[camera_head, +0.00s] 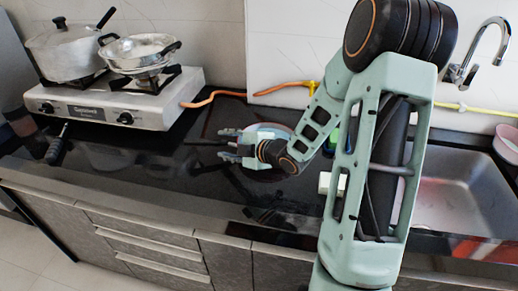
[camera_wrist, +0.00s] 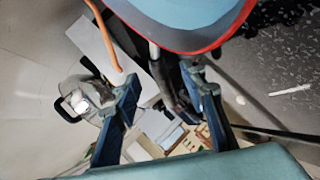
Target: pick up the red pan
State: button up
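A round pan with a pale blue-grey inside and a red rim fills the top of the wrist view; I take it as the red pan (camera_wrist: 190,14). In the head view the pan (camera_head: 268,129) lies on the black counter, partly hidden behind my gripper (camera_head: 229,146). A dark bar that looks like its handle (camera_wrist: 156,62) runs down from the rim toward the gap between my fingers. My gripper (camera_wrist: 164,76) is open, with its two fingers apart and no contact visible. I cannot tell whether the handle lies between the fingertips or beyond them.
A gas stove (camera_head: 110,105) at the left carries a lidded pot (camera_head: 66,52) and a silver pan (camera_head: 138,50). An orange hose (camera_head: 222,93) runs along the wall. A white block (camera_head: 327,183) lies by my arm. The sink (camera_head: 455,190) is right. The counter left of my gripper looks mostly clear.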

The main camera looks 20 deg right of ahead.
jog(key=shift+x, duration=1.15)
grip_shut()
